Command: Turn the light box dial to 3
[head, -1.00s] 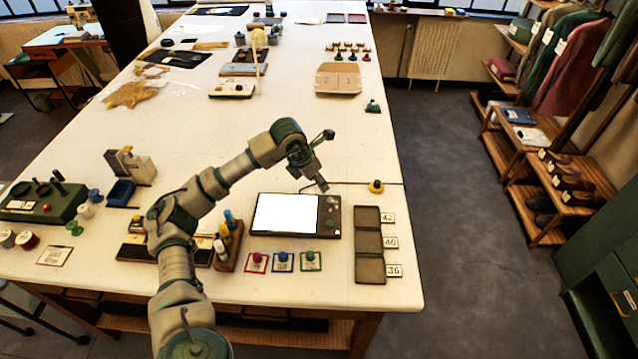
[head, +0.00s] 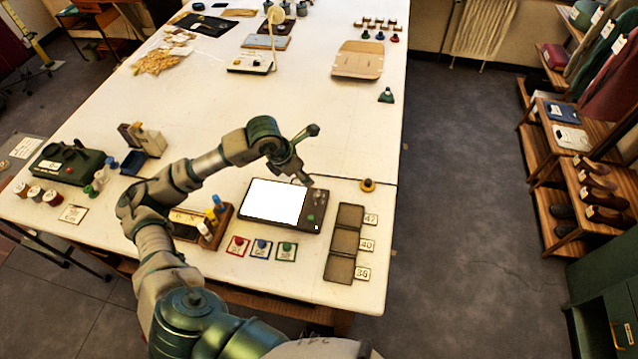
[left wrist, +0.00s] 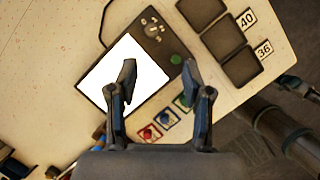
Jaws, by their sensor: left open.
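The light box (head: 314,207) lies flat on the table, with a bright white screen (head: 274,202) and a dark control strip on its right. Its dial (left wrist: 152,28) is a small dark knob ringed by pale marks in the left wrist view; it is small in the head view (head: 318,195), and I cannot read its setting. A green button (left wrist: 176,59) is on the same strip. My left gripper (left wrist: 160,68) is open and empty, pointing down above the light box, apart from the dial. In the head view my left gripper (head: 305,180) hangs beside the strip's far end. My right gripper is out of view.
Red, blue and green buttons on cards (head: 261,248) lie in front of the light box. Dark trays (head: 346,242) with number cards stand to its right. A wooden holder with bottles (head: 213,225) is at its left.

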